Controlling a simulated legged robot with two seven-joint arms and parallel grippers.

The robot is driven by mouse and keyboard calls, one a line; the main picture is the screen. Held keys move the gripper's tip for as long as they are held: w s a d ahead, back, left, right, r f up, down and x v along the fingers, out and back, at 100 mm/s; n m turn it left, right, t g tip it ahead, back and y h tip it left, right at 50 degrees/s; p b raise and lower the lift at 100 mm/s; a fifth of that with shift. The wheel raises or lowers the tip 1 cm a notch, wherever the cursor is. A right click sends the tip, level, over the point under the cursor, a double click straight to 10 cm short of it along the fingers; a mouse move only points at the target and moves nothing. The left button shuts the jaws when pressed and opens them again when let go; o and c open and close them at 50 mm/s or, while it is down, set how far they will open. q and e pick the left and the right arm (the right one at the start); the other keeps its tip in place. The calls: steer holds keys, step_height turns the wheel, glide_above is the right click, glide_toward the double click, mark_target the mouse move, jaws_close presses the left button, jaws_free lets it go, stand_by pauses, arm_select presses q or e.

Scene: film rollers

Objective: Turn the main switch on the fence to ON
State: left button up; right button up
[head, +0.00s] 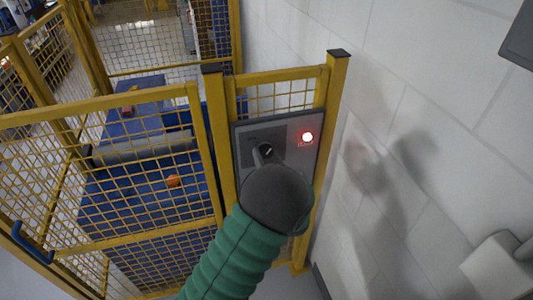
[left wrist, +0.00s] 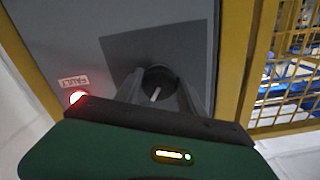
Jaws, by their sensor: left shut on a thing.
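The main switch is a round black rotary knob with a white mark; it shows in the left wrist view (left wrist: 157,84) and partly in the head view (head: 267,150). It sits on a dark plate on the grey control panel (head: 300,160) fixed to the yellow fence. My left gripper (head: 262,155) is at the knob, with one finger on each side, shut on it; it also shows in the left wrist view (left wrist: 160,92). I cannot read any ON or OFF lettering. My right gripper is not in view.
A red light (head: 307,137) glows on the panel beside the switch, with a small label. Yellow mesh fence (head: 150,160) runs left, with blue machinery (head: 120,205) behind it. A white block wall (head: 420,110) stands close on the right.

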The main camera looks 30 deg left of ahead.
arm_select(q)
steer(key=shift+d+f, duration=0.1)
steer(key=shift+f, duration=0.2)
steer(key=o, duration=1.1)
steer(key=shift+c, duration=0.2)
steer(key=shift+o, duration=1.5)
steer(key=shift+r, duration=0.15)
steer(key=shift+d, duration=0.1)
steer(key=b+v, duration=0.2)
steer(key=v, duration=1.4)
steer(key=shift+s+d, duration=0.25)
steer(key=shift+d, duration=0.05)
steer(key=shift+a, duration=0.1)
